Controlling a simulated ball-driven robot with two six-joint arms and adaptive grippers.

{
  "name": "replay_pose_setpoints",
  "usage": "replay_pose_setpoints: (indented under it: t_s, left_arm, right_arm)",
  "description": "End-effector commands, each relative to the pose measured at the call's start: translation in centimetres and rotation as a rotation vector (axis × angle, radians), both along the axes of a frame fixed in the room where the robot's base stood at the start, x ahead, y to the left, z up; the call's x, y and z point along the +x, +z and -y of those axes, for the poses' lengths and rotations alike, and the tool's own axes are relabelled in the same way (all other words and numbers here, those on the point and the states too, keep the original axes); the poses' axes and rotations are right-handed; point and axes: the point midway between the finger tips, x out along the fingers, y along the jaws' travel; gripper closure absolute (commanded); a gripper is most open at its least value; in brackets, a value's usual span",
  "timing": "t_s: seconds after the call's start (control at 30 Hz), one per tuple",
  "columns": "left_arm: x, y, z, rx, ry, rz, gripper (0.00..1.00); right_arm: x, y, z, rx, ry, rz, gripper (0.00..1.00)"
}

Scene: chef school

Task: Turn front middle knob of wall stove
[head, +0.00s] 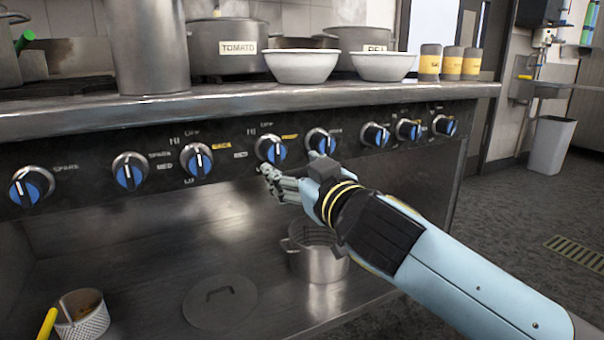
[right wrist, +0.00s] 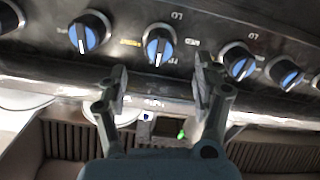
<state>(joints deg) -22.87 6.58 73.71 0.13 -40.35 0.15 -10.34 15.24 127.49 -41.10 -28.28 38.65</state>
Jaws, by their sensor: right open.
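The wall stove has a dark front panel (head: 100,195) with a row of several round knobs with blue faces and silver rims. A middle knob (head: 270,149) has a yellow label at its upper right; its pale pointer line stands close to upright. My right gripper (head: 274,179) is just below this knob, open and empty. In the right wrist view, which looks upside down, the same knob (right wrist: 160,45) lies just beyond the gap between the two fingertips (right wrist: 160,76). No contact is visible. My left gripper is out of view.
Neighbouring knobs (head: 196,160) and (head: 320,142) sit close on both sides. Pots, white bowls (head: 302,66) and shakers (head: 430,62) stand on the stove top above. A pot (head: 317,265) stands on the shelf below. Open floor (head: 510,200) is at the right.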

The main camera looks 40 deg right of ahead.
Motion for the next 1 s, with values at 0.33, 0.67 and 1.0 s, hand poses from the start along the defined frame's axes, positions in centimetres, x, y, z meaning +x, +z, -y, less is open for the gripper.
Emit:
replay_pose_setpoints:
  t_s: [0.33, 0.67, 1.0]
  left_arm:
    - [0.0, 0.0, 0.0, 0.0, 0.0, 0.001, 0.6]
    - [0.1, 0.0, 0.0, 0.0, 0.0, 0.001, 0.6]
    - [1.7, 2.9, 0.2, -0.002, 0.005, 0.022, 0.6]
  right_arm:
    - [-2.7, 0.0, -0.6, -0.001, 0.0, 0.0, 0.33]
    - [-2.6, 0.0, -0.6, -0.001, 0.0, 0.0, 0.33]
    - [-2.6, 0.9, -0.2, 0.019, -0.02, -0.036, 0.33]
